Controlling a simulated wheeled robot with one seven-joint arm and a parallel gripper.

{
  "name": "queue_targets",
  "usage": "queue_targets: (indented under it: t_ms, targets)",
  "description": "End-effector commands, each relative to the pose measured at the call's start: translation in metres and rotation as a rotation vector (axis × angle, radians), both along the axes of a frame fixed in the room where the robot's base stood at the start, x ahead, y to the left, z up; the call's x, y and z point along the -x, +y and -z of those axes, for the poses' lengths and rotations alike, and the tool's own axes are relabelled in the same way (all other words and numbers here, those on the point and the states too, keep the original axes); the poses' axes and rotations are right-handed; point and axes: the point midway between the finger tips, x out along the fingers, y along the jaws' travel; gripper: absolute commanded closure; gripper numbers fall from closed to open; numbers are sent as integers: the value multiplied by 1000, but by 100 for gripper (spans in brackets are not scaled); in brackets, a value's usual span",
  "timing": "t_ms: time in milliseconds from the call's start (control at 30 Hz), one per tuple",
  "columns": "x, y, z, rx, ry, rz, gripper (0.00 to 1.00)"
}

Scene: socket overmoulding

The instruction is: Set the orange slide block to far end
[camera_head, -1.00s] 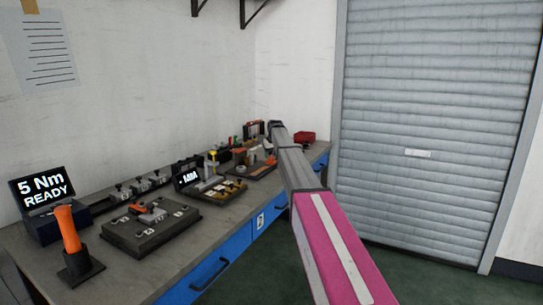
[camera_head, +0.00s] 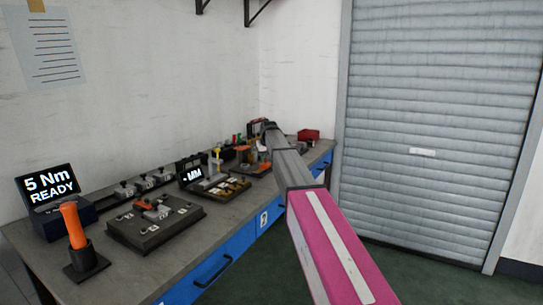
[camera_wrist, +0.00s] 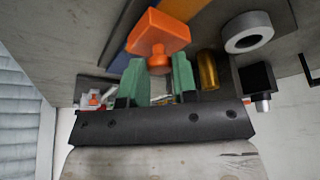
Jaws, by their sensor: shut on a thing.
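The orange slide block (camera_wrist: 156,32) is at the top middle of the wrist view, with a narrower orange neck or knob below it. My gripper (camera_wrist: 157,72) has green fingertips on both sides of that knob and is shut on it. The block appears to sit on a fixture with blue and yellow-orange strips beside it. In the head view my arm's far end reaches the back of the bench and hides the gripper and block.
A grey ring (camera_wrist: 248,33), a brass cylinder (camera_wrist: 207,69) and a black square block (camera_wrist: 257,78) stand close to the right of the fingers.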

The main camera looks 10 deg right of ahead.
Motion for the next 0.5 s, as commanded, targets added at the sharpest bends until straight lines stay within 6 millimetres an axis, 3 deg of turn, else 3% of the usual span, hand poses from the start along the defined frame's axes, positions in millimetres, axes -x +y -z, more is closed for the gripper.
queue_targets:
  t_ms: [33, 200, 500]
  targets:
    - [13, 6, 1, 0, 1, -1, 100]
    - [32, 21, 0, 1, 2, -1, 100]
    - [40, 28, 0, -1, 3, 1, 100]
